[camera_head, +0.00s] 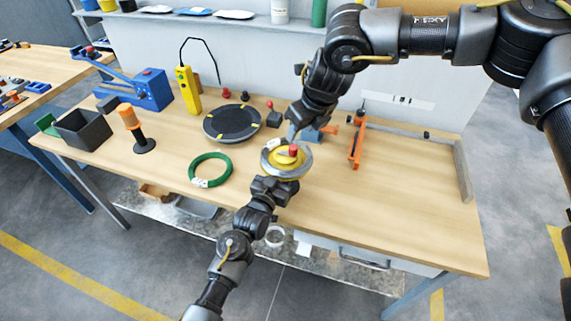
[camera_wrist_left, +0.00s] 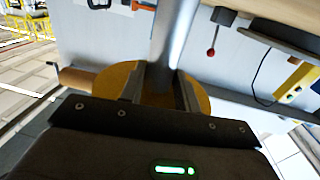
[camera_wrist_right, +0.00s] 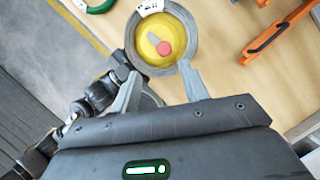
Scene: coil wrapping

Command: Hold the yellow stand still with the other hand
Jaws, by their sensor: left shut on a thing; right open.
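The yellow stand (camera_head: 272,167) is near the front middle of the bench, with a grey coil ring (camera_head: 302,168) around its top and a red knob (camera_head: 293,150) in the centre. The right wrist view shows its yellow top (camera_wrist_right: 150,35) and a white label on the ring. My left gripper (camera_head: 273,184) is shut on the stand from the front; its fingers (camera_wrist_left: 160,88) show before the yellow disc (camera_wrist_left: 195,95). My right gripper (camera_head: 294,130) is open just behind and above the stand; its fingers (camera_wrist_right: 160,85) are spread and empty, with the ring beyond them.
A green coil (camera_head: 210,184) lies to the left. An orange clamp (camera_head: 356,148) is to the right. The bench's right front is clear.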

